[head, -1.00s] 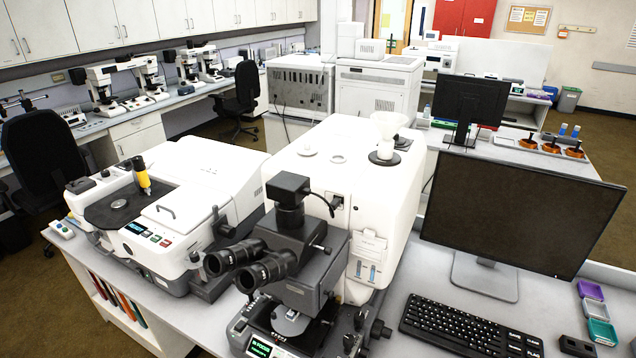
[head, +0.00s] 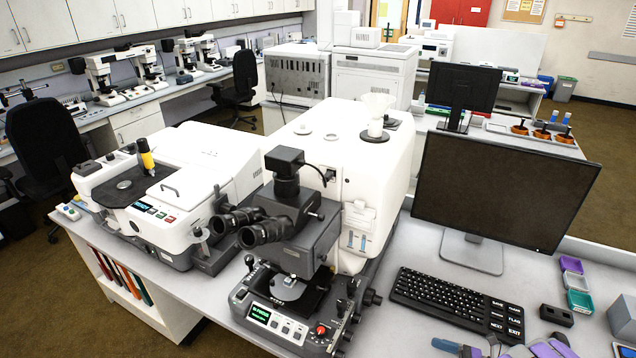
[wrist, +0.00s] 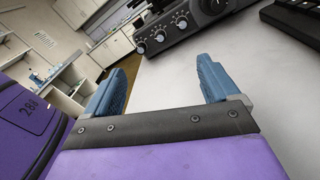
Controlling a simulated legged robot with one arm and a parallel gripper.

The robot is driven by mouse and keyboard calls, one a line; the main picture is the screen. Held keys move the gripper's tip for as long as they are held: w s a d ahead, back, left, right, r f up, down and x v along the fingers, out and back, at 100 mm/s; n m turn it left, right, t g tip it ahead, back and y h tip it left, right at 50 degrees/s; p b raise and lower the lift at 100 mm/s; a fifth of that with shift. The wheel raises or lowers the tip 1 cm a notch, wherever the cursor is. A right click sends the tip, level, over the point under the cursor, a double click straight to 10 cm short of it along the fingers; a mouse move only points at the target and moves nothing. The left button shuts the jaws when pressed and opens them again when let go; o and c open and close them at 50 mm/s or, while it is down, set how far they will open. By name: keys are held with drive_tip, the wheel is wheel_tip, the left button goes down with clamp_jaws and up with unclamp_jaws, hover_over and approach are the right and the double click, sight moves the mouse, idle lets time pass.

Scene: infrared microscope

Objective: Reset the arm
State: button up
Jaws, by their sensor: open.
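My gripper (wrist: 158,85) is open and empty in the wrist view. Its two blue fingers stand apart above the pale bench top, with nothing between them. In the head view, blue and purple parts of my arm show at the bottom right edge, cut off by the frame. The infrared microscope (head: 300,225) stands on the bench, with a black base, a green-lit display and a red knob. In the wrist view its dark knobbed base (wrist: 180,22) is beyond the fingers, apart from them.
A keyboard (head: 455,303) and a monitor (head: 505,195) stand right of the microscope. Small coloured trays (head: 577,282), a dark block (head: 556,315) and a grey box (head: 622,318) sit at the right. A white instrument (head: 160,190) stands left.

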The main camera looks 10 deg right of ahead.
drive_tip(key=w+a+r+n+g, duration=0.3)
drive_tip(key=a+r+n, duration=0.15)
drive_tip(key=r, duration=0.25)
drive_tip(key=w+a+r+n+g, duration=0.3)
drive_tip(key=a+r, duration=0.3)
drive_tip(key=s+a+r+n+g+h, duration=0.1)
drive_tip(key=s+a+r+n+g, duration=0.2)
drive_tip(key=a+r, duration=0.4)
drive_tip(key=s+a+r+n+g+h, duration=0.2)
drive_tip(key=a+r+n+g, duration=0.1)
drive_tip(key=a+r+n, duration=0.3)
drive_tip(key=s+a+r+n+g+h, duration=0.1)
drive_tip(key=s+a+r+n+h, duration=0.25)
drive_tip(key=s, duration=0.25)
drive_tip(key=s+a+r+n+g+h, duration=0.1)
drive_tip(key=s+a+r+n+h, duration=0.1)
drive_tip(key=s+a+r+h, duration=0.3)
drive_tip(key=s+d+n+t+h, duration=0.1)
drive_tip(key=s+d+n+h, duration=0.1)
drive_tip(key=s, duration=0.5)
drive_tip(key=s+d+f+n+t+h, duration=0.1)
drive_tip(key=s+d+n+t+h, duration=0.1)
drive_tip(key=s, duration=0.5)
drive_tip(key=shift+s+d+n, duration=0.4)
drive_tip(key=shift+d+n, duration=0.25)
drive_tip(key=shift+n, duration=0.55)
